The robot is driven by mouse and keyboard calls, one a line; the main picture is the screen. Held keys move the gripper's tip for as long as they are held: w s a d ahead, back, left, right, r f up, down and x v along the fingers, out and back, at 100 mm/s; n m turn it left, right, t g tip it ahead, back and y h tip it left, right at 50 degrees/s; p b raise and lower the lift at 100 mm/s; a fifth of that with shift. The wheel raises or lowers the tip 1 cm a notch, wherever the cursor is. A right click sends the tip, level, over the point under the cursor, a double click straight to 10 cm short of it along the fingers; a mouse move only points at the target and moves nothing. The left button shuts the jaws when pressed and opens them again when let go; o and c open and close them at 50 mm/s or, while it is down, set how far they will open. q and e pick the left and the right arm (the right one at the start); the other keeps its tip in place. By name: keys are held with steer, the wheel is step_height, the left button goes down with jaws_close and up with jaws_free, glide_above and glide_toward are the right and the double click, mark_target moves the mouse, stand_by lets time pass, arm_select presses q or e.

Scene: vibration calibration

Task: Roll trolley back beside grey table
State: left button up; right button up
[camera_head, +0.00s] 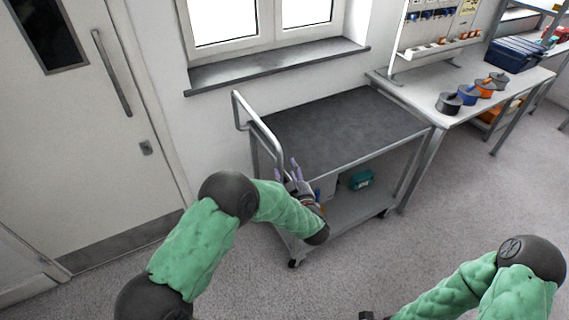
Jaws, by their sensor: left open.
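The trolley (340,128) has a dark grey top, a pale metal frame, a lower shelf and castors. Its bent tube handle (262,132) is at its left end. The trolley's right end is close to the left end of the grey table (480,75); I cannot tell whether they touch. My left gripper (287,170) is open beside the lower part of the handle, at the trolley's near left corner. Nothing shows between its fingers. My right arm comes in at the lower right, and only a small dark end part shows at the bottom edge.
A teal box (361,179) and other small items lie on the trolley's lower shelf. The table bears several round pots (467,94), a blue case (514,54) and a tool board (435,25). A window sill (280,64) and door (85,130) are behind. The floor right of the trolley is clear.

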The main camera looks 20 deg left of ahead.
arm_select(q)
steer(key=v, duration=0.6)
stand_by(0.4)
steer(key=s+d+f+m+g+h+p, duration=0.1)
steer(key=s+d+f+m+g+h, duration=0.3)
steer(key=f, duration=0.6)
steer(key=s+f+g+h, duration=0.1)
steer(key=f+h, duration=0.5)
steer(key=f, duration=0.4)
steer(key=s+d+f+g+h, duration=0.1)
steer(key=s+f+g, duration=0.1)
steer(key=s, duration=0.5)
steer(key=s+d+f+g+h, duration=0.2)
steer(key=s+f+g, duration=0.1)
steer(key=s, duration=0.5)
steer(key=s+d+f+m+g+h+p, duration=0.1)
steer(key=s+d+f+g+h, duration=0.1)
steer(key=s, duration=0.6)
steer(key=shift+f+g, duration=0.55)
steer(key=shift+g, duration=0.35)
steer(key=shift+a, duration=0.1)
